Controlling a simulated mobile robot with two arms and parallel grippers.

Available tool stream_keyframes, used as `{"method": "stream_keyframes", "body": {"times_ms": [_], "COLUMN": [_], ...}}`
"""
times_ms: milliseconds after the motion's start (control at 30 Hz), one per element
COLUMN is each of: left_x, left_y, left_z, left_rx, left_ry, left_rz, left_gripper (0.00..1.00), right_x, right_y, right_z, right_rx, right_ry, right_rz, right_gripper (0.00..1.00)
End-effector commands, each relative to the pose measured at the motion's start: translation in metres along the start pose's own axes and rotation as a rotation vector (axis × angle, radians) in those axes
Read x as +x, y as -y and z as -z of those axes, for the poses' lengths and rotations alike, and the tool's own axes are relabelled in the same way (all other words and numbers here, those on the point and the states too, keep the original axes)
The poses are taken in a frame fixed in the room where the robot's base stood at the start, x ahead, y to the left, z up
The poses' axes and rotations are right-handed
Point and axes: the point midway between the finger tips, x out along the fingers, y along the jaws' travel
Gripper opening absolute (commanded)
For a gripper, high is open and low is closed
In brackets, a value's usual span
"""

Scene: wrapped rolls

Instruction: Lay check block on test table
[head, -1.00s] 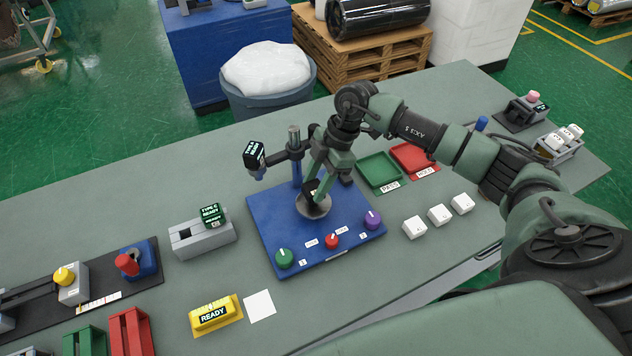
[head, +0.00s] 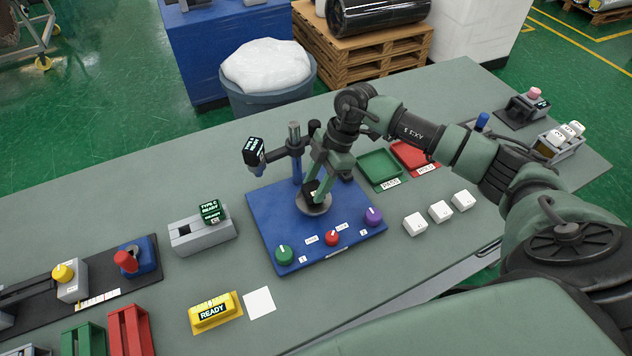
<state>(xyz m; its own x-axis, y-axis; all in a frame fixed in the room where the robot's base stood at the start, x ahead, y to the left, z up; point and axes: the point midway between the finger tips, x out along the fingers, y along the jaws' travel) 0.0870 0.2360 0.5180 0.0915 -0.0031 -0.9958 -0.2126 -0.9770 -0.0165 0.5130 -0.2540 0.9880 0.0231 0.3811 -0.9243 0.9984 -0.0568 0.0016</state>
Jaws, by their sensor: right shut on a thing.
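The test table looks to be the round grey plate (head: 313,208) on the blue base (head: 268,222) in the head view. My right gripper (head: 317,184) is directly over it, pointing down. It is shut on a small dark block (head: 313,192), which looks to be the check block. The block is low at the plate, partly hidden by the fingers; I cannot tell whether it touches the plate. My left gripper is not in view.
A post with a dark display (head: 254,150) stands behind the plate. Green (head: 284,255), red (head: 332,238) and purple (head: 373,216) knobs line the base's front. Three white blocks (head: 440,212) lie to the right, with green (head: 379,169) and red (head: 412,156) trays behind them.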

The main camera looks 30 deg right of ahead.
Motion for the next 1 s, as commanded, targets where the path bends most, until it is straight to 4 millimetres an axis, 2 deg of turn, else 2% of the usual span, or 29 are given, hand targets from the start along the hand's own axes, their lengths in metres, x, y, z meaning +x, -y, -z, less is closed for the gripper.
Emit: {"method": "stream_keyframes", "body": {"times_ms": [200, 467, 500, 567, 867, 1000], "left_x": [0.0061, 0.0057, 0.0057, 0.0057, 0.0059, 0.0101], "left_y": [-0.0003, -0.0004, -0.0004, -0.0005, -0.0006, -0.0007], "left_z": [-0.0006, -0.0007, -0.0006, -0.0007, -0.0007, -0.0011], "left_rx": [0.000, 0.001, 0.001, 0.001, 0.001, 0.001], "left_ry": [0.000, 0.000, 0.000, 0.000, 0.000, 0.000], "left_rz": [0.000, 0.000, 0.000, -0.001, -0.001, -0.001], "left_gripper": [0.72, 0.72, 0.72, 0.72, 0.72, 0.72], "right_x": [0.0094, 0.0094, 0.0094, 0.0094, 0.0094, 0.0012], "right_y": [0.0001, 0.0001, 0.0001, 0.0001, 0.0002, -0.0008], "right_z": [-0.0039, -0.0039, -0.0039, -0.0039, -0.0041, -0.0049], "right_rx": [0.000, 0.000, 0.000, 0.000, 0.000, 0.000], "right_ry": [0.000, 0.000, 0.000, 0.000, 0.001, 0.001], "right_rz": [0.000, 0.000, 0.000, 0.000, 0.001, -0.002], "right_gripper": [0.00, 0.00, 0.49, 0.65, 0.66, 0.66]}}
